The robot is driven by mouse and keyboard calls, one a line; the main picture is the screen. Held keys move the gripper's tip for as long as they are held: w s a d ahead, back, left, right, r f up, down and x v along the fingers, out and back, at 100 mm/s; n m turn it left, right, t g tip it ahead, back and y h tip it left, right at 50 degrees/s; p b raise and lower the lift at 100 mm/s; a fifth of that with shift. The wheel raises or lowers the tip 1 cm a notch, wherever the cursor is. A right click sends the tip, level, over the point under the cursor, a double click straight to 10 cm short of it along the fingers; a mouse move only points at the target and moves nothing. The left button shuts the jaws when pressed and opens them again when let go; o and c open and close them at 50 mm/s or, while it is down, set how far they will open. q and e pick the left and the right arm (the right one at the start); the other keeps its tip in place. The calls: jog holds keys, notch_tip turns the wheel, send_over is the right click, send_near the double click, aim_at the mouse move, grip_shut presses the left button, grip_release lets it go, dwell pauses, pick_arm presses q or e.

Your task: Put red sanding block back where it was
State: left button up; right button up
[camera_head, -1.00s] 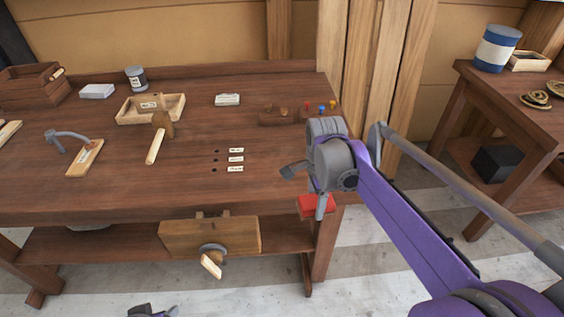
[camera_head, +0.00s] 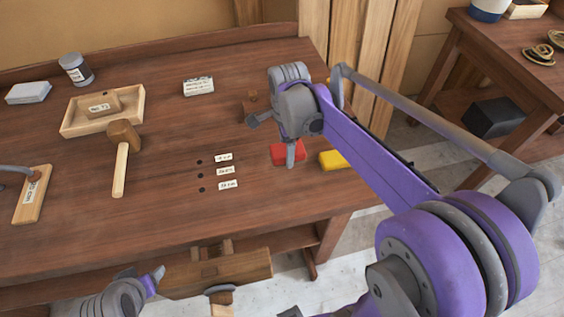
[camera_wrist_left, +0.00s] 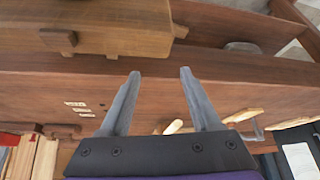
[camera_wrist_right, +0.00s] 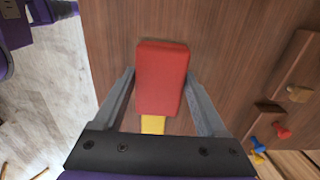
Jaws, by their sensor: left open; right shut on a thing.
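The red sanding block (camera_head: 279,153) is at the right end of the bench top (camera_head: 160,220). My right gripper (camera_head: 291,158) points down and is shut on it; the block also shows between the fingers in the right wrist view (camera_wrist_right: 162,75). I cannot tell whether it touches the wood. A yellow block (camera_head: 332,160) lies just right of it, near the bench's right edge; it is mostly hidden behind the red one in the right wrist view (camera_wrist_right: 153,124). My left gripper (camera_wrist_left: 157,75) is open and empty, low by the bench front.
Left of the red block are three holes with labels (camera_head: 224,171). A peg rack (camera_wrist_right: 290,85) is close behind my right gripper. A wooden vise (camera_head: 225,270) juts from the front.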

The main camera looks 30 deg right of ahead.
aim_at(286, 174)
pick_arm(q)
jog(key=shift+s+f, duration=0.15)
jog(key=shift+s, duration=0.15)
pick_arm(e)
jog(key=f, duration=0.3)
jog(key=shift+s, duration=0.25)
pick_arm(q)
jog(key=shift+f, duration=0.15)
pick_arm(e)
jog(key=shift+w+f, duration=0.1)
jog(key=shift+f, duration=2.35)
pick_arm(q)
jog(key=shift+f, duration=0.1)
pick_arm(e)
jog(key=shift+f, duration=0.1)
pick_arm(q)
jog(key=shift+f+b, duration=0.15)
jog(key=shift+b, duration=0.15)
pick_arm(e)
jog(key=o, duration=0.9)
jog(key=shift+f, duration=0.1)
jog(key=shift+c, duration=0.2)
jog(key=o, duration=0.4)
